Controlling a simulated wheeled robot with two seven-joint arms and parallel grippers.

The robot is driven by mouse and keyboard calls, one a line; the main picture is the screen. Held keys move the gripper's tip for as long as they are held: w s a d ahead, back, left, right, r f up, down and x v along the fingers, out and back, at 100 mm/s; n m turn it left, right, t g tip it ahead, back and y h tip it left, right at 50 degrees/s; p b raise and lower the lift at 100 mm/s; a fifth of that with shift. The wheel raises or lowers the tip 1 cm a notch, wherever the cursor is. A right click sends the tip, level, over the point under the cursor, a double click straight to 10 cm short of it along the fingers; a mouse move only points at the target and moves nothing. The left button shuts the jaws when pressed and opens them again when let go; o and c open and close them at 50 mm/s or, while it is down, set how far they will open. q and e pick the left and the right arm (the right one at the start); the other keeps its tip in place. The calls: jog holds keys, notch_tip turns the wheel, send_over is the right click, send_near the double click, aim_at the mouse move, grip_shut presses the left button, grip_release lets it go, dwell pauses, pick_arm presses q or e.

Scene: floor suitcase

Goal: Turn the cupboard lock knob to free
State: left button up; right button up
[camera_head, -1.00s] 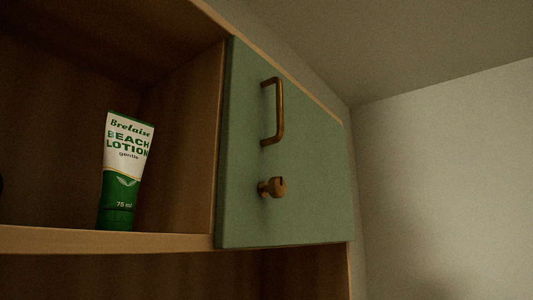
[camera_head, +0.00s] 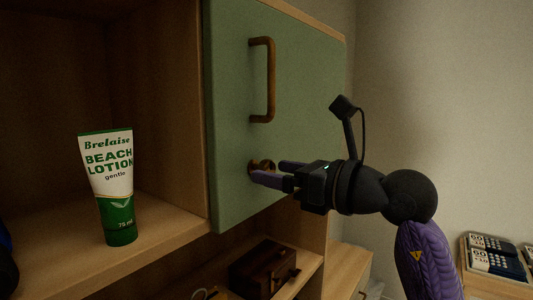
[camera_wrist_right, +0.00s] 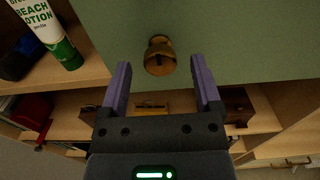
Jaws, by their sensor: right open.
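The cupboard door (camera_head: 232,130) is green and shut, with a brass bar handle (camera_head: 269,80) above the lock knob. The brass lock knob (camera_head: 262,165) sits low on the door, partly hidden by my right gripper in the head view. In the right wrist view the round, slotted knob (camera_wrist_right: 159,58) lies just beyond and between the fingertips. My right gripper (camera_head: 268,171) is open, its purple fingers pointing at the door on either side of the knob. In the wrist view the gripper (camera_wrist_right: 160,75) shows nothing between its fingers. My left gripper is not in view.
A beach lotion tube (camera_head: 110,185) stands on the open shelf left of the door; it also shows in the wrist view (camera_wrist_right: 50,32). A dark wooden box (camera_head: 262,268) sits on the shelf below. Packaged items (camera_head: 495,262) lie at the far right.

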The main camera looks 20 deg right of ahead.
jog(key=shift+x, duration=1.25)
jog(key=shift+c, duration=0.3)
grip_shut()
